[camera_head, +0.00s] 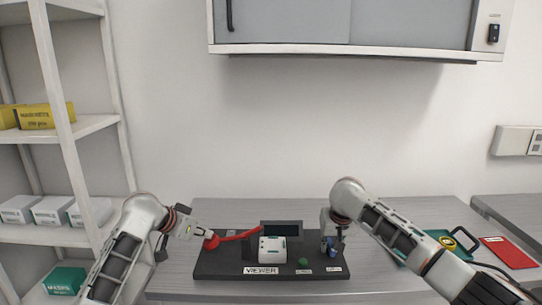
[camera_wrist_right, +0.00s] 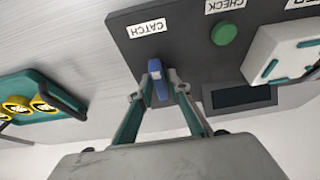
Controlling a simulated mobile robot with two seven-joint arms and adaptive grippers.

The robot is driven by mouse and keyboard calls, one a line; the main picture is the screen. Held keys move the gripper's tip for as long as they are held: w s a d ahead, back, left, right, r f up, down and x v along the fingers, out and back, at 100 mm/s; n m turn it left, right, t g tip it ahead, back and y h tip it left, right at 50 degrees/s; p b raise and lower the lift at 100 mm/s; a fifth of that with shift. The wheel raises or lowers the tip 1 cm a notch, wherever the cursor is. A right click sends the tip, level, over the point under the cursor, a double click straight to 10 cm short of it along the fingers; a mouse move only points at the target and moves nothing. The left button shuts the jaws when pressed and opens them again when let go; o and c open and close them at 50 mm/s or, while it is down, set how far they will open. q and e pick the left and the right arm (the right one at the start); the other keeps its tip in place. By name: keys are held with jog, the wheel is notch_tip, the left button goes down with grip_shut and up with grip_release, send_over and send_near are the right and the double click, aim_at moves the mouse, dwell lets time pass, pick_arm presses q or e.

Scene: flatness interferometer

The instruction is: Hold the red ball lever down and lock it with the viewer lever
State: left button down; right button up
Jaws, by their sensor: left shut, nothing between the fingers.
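The red ball lever (camera_head: 236,237) ends in a red ball (camera_head: 211,242) at the left of the dark instrument base (camera_head: 222,264). My left gripper (camera_head: 205,234) is shut and empty, right at the ball, apparently touching it from above. A white block (camera_head: 272,250) stands behind the VIEWER label (camera_head: 261,270). My right gripper (camera_head: 333,242) is at the base's right end. In the right wrist view, its fingers (camera_wrist_right: 161,82) close on both sides of a blue lever (camera_wrist_right: 157,88) by the CATCH label (camera_wrist_right: 147,28). The viewer lever cannot be made out separately.
A green button (camera_head: 303,262) sits by the CHECK label, and a dark screen (camera_head: 281,229) stands behind the block. A green tray (camera_head: 452,240) with yellow round items and a red folder (camera_head: 509,252) lie at the right. A shelf (camera_head: 60,136) stands at the left.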

jog(key=n+y, duration=0.1)
jog(key=n, duration=0.2)
jog(key=shift+n, duration=0.3)
jog(key=shift+n+y, duration=0.4)
jog(key=shift+n, duration=0.2)
jog(key=shift+n+g+y, duration=0.4)
jog(key=shift+n, duration=0.7)
jog(key=shift+n+g+y, duration=0.4)
jog(key=shift+n, duration=0.9)
